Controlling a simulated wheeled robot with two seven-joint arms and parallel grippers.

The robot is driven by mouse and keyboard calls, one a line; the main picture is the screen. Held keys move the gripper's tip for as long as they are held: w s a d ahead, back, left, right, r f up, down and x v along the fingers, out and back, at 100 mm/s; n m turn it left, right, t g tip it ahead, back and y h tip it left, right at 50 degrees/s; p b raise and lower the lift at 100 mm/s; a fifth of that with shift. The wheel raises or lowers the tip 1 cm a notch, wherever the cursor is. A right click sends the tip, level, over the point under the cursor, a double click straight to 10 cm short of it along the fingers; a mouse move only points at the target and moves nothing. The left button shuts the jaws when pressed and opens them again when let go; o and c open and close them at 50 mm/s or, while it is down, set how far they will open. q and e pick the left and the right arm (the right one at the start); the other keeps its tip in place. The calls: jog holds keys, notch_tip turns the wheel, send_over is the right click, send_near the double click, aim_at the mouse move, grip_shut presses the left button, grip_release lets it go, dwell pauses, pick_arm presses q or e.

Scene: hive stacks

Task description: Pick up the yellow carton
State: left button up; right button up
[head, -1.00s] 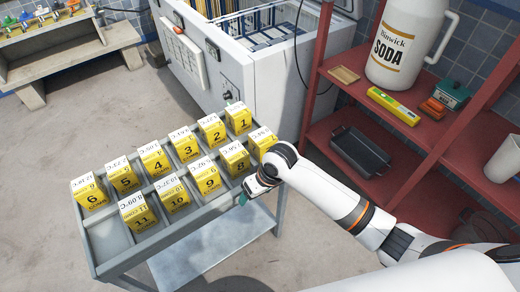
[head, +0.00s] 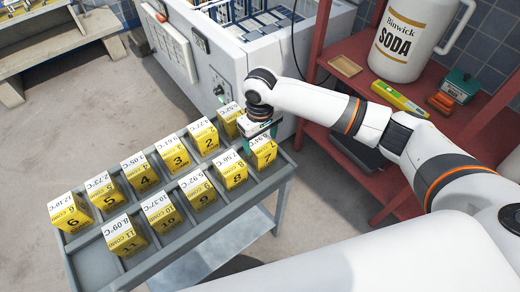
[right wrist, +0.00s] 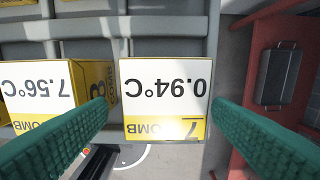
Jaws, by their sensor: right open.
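Several yellow cartons with white tops, marked with numbers and temperatures, stand in two rows on a grey cart (head: 287,167). Carton 7 (head: 264,156), at the right end of the near row, also shows in the right wrist view (right wrist: 165,92) with "0.94°C" on its top. My right gripper (head: 260,132) is over carton 7, pointing down and open. In the right wrist view its green fingers stand left and right of the carton, with small gaps. Carton 8 (head: 234,174) is close beside the left finger. Carton 1 (head: 229,118) is partly hidden behind my right gripper. My left gripper is not in view.
A white machine (head: 215,75) stands behind the cart. A red shelf unit (head: 345,100) on the right holds a soda jug (head: 405,40), a yellow box (head: 397,98) and a dark tray (right wrist: 277,78). Open floor (head: 60,140) lies left of the cart.

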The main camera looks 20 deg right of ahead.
jog(key=shift+f, duration=0.55)
jog(key=shift+w+f, duration=0.1)
jog(key=shift+f, duration=0.15)
notch_tip(320, 180, down, 4)
jog(key=shift+w+d+f, duration=0.1)
jog(key=shift+d+f, duration=0.05)
jog(key=shift+f, duration=0.5)
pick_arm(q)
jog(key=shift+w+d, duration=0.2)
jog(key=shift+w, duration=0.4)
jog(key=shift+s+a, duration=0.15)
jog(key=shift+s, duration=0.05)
pick_arm(e)
jog(key=shift+w+r, duration=0.1)
jog(key=c, duration=1)
